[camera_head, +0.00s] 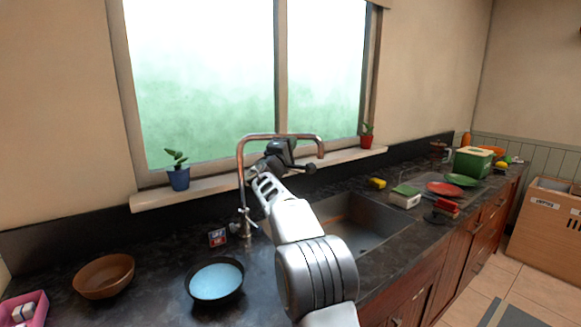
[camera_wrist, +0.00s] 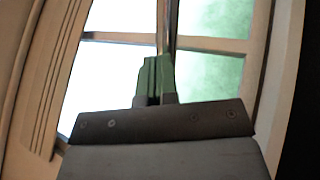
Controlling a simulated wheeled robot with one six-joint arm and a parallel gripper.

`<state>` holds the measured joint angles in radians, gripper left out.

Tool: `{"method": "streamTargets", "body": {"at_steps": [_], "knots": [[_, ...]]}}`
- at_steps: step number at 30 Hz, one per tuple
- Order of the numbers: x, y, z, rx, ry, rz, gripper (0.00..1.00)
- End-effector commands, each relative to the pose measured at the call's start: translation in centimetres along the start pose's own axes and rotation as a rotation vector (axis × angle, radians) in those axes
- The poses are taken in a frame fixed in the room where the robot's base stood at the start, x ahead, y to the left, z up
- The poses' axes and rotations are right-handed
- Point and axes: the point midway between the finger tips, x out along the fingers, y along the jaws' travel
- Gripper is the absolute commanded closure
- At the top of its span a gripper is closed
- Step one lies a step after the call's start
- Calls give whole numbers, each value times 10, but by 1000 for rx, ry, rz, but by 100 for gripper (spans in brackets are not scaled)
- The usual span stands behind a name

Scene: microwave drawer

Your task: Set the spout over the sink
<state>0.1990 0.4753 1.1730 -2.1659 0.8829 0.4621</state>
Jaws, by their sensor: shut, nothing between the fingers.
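The copper-coloured faucet spout (camera_head: 262,136) rises from the counter on an upright pipe, runs to the right, and ends in a short downturned outlet. The sink (camera_head: 378,215) is a dark basin to the right of the faucet base, partly hidden by my arm. The outlet appears above and left of the basin; I cannot tell whether it is over it. My gripper (camera_head: 283,150) is just under the spout's horizontal run. In the wrist view its green fingers (camera_wrist: 155,78) are shut and empty, with a thin metal pipe (camera_wrist: 173,30) close by. I cannot tell whether they touch.
A brown bowl (camera_head: 104,276) and a dark pan with a light blue inside (camera_head: 215,281) stand on the left counter. Potted plants (camera_head: 178,178) (camera_head: 367,135) stand on the windowsill. Plates, sponges and a green box (camera_head: 472,162) crowd the right counter.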

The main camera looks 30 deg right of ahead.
Motion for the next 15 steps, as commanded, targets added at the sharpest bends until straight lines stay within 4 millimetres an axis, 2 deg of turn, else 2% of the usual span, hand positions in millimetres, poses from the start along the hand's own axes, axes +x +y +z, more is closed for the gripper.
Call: {"method": "streamTargets", "body": {"at_steps": [8, 15], "knots": [[-41, -8, 3, 10, 9, -2, 100], [-82, -8, 30, 4, 0, -5, 100]]}}
